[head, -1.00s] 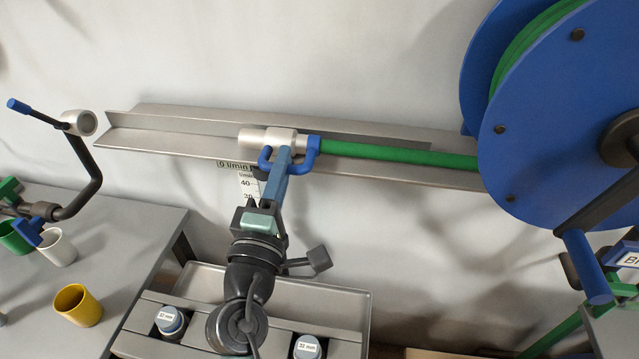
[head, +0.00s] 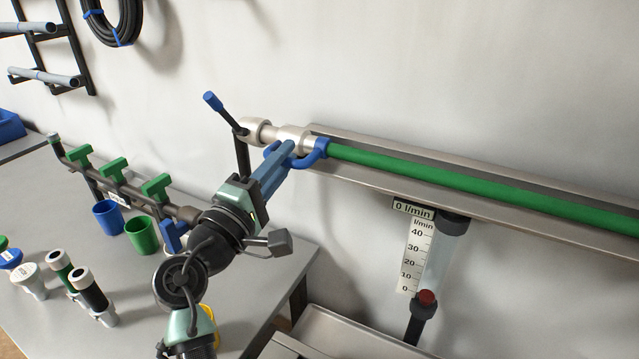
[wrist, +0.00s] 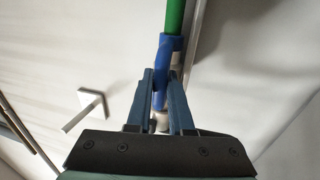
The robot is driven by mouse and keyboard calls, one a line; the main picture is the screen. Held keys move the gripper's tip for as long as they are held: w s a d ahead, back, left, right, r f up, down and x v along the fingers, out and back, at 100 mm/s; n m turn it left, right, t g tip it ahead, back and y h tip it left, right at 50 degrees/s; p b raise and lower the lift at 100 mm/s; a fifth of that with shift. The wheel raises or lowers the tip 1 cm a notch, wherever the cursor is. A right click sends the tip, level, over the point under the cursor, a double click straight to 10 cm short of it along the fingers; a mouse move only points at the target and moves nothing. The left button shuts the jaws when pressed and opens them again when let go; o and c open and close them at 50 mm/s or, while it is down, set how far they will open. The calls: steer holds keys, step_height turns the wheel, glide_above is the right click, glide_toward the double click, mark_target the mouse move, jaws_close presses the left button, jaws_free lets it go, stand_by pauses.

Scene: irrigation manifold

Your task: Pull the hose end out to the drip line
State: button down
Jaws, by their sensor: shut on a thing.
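The hose end (head: 297,137) is a silver coupling with a blue handle (head: 320,150). The green hose (head: 430,175) runs from it to the right along the metal trough. My gripper (head: 283,155) is shut on the blue handle, which also shows between my fingers in the wrist view (wrist: 164,72). The drip line's pale round socket (head: 257,130) with a blue-tipped lever (head: 213,101) is directly left of the coupling. The two look in line and touching or nearly so; I cannot tell whether they are joined.
The trough (head: 480,208) ends near the coupling. A flow gauge (head: 430,260) below it reads 0 l/min. On the grey bench (head: 110,230) stand a manifold with green valves (head: 115,170), a blue cup (head: 108,218), a green cup (head: 142,234) and several capped cylinders.

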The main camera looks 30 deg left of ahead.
steer(key=a+b, duration=0.1)
steer(key=a, duration=0.2)
steer(key=shift+a, duration=0.35)
steer(key=shift+s+a, duration=0.1)
steer(key=shift+a, duration=0.15)
steer(key=shift+r, duration=0.1)
steer(key=c, duration=1.3)
jaws_free()
steer(key=shift+a, duration=0.1)
steer(key=shift+o, duration=1.1)
steer(key=shift+a, duration=0.15)
steer(key=b, duration=0.2)
glide_toward(263, 156)
steer(key=shift+s+a+f, duration=0.25)
steer(key=shift+s+a, duration=0.15)
steer(key=shift+s, duration=0.15)
steer(key=shift+s+a+f, duration=0.25)
steer(key=shift+s+a, duration=0.1)
steer(key=shift+s, duration=0.25)
